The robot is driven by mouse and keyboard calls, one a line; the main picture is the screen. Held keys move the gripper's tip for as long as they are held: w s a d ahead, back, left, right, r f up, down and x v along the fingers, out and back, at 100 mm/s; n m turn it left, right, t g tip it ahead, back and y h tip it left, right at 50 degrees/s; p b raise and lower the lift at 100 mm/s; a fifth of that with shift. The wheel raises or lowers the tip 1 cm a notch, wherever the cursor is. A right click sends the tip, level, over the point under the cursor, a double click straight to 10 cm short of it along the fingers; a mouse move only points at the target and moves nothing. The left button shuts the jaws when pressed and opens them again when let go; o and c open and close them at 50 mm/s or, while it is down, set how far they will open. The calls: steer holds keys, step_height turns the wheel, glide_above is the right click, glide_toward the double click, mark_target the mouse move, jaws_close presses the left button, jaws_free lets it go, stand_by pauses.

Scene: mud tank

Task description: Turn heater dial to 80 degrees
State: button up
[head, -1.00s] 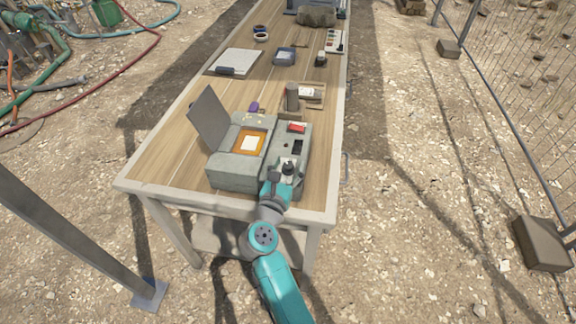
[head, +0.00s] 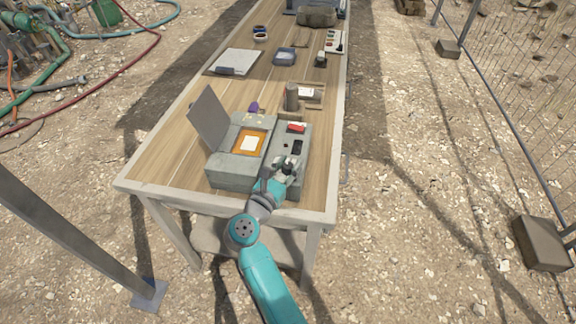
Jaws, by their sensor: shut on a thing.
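The heater is a grey box (head: 232,172) near the table's front end, with its lid (head: 209,121) open on the left. An orange-rimmed well (head: 247,143) holds a pale square. Its control panel (head: 305,131) on the right has a red switch (head: 296,128) and a dark display (head: 297,147). My gripper (head: 290,164) is at the front part of this panel, just below the display, shut on the heater dial. The dial is mostly hidden by the gripper, and I cannot read its setting.
Behind the heater stand a dark grey cylinder (head: 291,97), a small tray with a white label (head: 307,92) and a purple item (head: 253,107). A clipboard (head: 235,62) and a blue-grey box (head: 284,56) lie farther back. The table's right front strip (head: 321,180) is clear.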

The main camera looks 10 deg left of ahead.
steer(key=shift+m+g+h, duration=0.3)
steer(key=shift+m+h, duration=0.2)
steer(key=shift+h, duration=0.3)
steer(key=o, duration=1.2)
steer(key=shift+c, duration=0.2)
steer(key=v, duration=1.2)
